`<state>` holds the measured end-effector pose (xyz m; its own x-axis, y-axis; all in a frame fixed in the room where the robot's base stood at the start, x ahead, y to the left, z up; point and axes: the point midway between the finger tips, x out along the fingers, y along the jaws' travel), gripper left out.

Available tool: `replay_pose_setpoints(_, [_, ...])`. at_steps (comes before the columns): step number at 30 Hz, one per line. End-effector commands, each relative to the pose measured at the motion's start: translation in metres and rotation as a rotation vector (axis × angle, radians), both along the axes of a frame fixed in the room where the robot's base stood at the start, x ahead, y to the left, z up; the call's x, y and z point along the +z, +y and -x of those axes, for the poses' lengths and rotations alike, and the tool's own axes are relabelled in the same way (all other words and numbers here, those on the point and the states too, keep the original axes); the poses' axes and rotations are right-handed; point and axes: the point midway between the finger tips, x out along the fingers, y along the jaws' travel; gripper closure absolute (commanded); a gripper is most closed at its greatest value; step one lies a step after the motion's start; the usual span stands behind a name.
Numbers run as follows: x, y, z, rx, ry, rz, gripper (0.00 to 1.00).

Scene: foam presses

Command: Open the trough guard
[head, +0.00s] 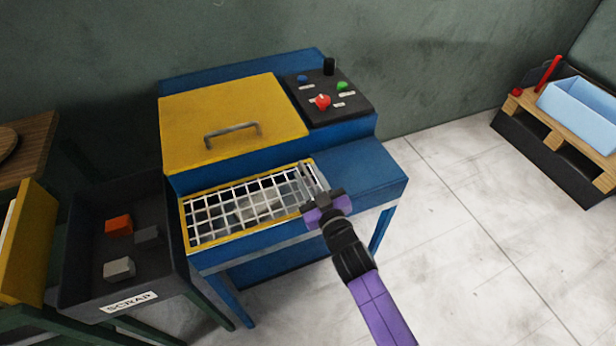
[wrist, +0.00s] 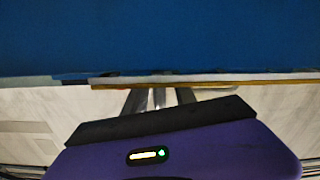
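The trough guard (head: 222,216) is a white wire mesh in a yellow frame at the front of the blue press (head: 365,170). It lies down over the trough, and grey shapes show dimly through the mesh. My gripper (head: 314,178) is over the guard's right end in the head view, its grey fingers pointing at the mesh. In the wrist view, the gripper's fingers (wrist: 160,98) reach under a thin yellow-and-white edge (wrist: 200,78), with a blue surface beyond. The fingertips are hidden there, so I cannot tell whether they touch or grip the guard.
A yellow lid (head: 230,110) with a grey handle and a dark control panel (head: 345,105) are above the trough. A dark scrap bin (head: 80,270) with several blocks stands at the left. A light-blue crate (head: 580,115) sits at the right; floor between is clear.

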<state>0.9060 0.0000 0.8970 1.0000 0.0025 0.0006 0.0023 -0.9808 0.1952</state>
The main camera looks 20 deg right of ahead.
Motion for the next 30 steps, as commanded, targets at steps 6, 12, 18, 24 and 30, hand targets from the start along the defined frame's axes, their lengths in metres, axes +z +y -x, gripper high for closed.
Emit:
replay_pose_setpoints(6, [-0.0004, -0.0001, -0.0051, 0.0, 0.002, 0.0, 0.68])
replay_pose_setpoints(12, [-0.0001, 0.0, -0.0049, 0.0, 0.001, 0.0, 0.79])
replay_pose_setpoints(18, [0.0, -0.0004, -0.0048, -0.001, 0.001, 0.0, 1.0])
replay_pose_setpoints(24, [0.0001, -0.001, -0.0048, -0.001, 0.001, 0.0, 1.0])
replay_pose_setpoints(30, [0.0001, -0.0014, -0.0048, -0.002, 0.001, 0.001, 1.0])
